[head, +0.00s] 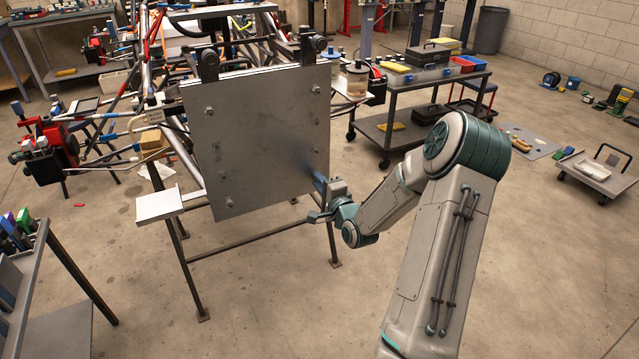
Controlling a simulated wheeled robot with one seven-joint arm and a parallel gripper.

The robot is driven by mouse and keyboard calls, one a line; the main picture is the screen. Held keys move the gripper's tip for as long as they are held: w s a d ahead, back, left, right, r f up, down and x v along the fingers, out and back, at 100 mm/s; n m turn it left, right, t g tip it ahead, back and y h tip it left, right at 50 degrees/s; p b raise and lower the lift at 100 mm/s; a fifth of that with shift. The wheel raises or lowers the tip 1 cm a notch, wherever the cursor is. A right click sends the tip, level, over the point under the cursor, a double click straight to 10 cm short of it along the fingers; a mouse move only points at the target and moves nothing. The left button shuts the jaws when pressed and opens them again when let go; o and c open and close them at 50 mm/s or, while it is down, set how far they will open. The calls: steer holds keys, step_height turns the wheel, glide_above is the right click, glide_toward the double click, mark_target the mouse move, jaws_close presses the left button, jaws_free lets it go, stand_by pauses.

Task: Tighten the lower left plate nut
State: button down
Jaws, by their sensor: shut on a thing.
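A grey square plate (262,130) stands upright on a dark metal stand. Small bolts or nuts show near its corners: the lower left plate nut (229,202), an upper left one (208,111) and an upper right one (316,89). How tight they are is too small to tell. My gripper (319,200) is by the plate's lower right edge, to the right of the lower left nut and apart from it.
A small pale shelf (160,204) juts out left of the plate. A tube chassis (150,60) with red parts stands behind it. A cart with trays (430,75) is at the back right, and a low trolley (598,175) is at the far right. The floor ahead is clear.

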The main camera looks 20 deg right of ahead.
steer(key=c, duration=1.4)
jaws_free()
steer(key=shift+o, duration=0.2)
steer(key=shift+s, duration=0.1)
steer(key=s+p, duration=0.1)
steer(key=s, duration=1.2)
steer(key=shift+s+d, duration=0.25)
steer(key=shift+s, duration=0.15)
steer(key=s+a+r+n+g+h+p, duration=0.1)
steer(key=a+r+n+g+h+p, duration=0.1)
steer(key=a+r+n+g+p, duration=0.6)
steer(key=s+a+r+n+g+p, duration=0.3)
steer(key=s+a+r+n+p, duration=0.1)
steer(key=s+r, duration=0.4)
steer(key=s+a+r+n+g+y+p, duration=0.1)
steer(key=s+a+r+n+g+p, duration=0.2)
steer(key=s+r, duration=0.6)
step_height(320, 180, up, 2)
steer(key=a+n+p, duration=0.1)
steer(key=a+n, duration=0.1)
steer(key=shift+a+r+n+g+p, duration=0.15)
steer(key=shift+a+n+g+p, duration=0.25)
